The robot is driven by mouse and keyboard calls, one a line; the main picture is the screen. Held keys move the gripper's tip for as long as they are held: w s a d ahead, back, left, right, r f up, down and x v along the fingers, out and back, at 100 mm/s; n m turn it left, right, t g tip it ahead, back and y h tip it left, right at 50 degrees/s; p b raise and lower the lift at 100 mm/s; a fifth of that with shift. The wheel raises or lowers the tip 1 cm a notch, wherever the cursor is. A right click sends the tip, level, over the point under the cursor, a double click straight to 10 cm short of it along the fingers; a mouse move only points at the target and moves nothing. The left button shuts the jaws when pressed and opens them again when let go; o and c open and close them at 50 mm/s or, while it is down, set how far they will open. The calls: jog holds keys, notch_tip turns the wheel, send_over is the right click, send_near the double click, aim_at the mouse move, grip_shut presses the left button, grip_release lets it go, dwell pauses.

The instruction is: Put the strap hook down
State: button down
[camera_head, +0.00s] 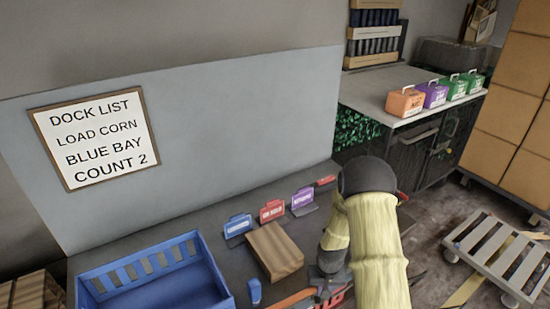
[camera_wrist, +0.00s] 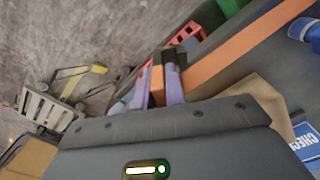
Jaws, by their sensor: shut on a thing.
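My gripper (camera_head: 328,285) is low over the dark bench top at the front, partly hidden by my own yellow-sleeved arm. In the wrist view my gripper (camera_wrist: 160,80) is shut on what looks like the strap hook, with a dark piece (camera_wrist: 172,58) between the fingertips. The hook's exact shape is hard to make out. An orange strap (camera_wrist: 245,48) runs from beside the fingers to the upper right; it also shows in the head view (camera_head: 290,300), left of the gripper. I cannot tell whether the hook touches the bench.
A blue crate (camera_head: 160,280) stands at left, with a brown block (camera_head: 274,250) to its right. Blue, red and purple signs (camera_head: 302,200) stand behind. A red crate-like thing (camera_wrist: 188,35) lies near the fingers. A slatted cart (camera_head: 500,250) is on the right floor.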

aim_at(321, 300)
notch_tip(321, 300, down, 6)
jog(key=b, duration=0.6)
jog(key=shift+f, duration=0.2)
jog(key=d, duration=0.7)
jog(key=shift+a, duration=0.1)
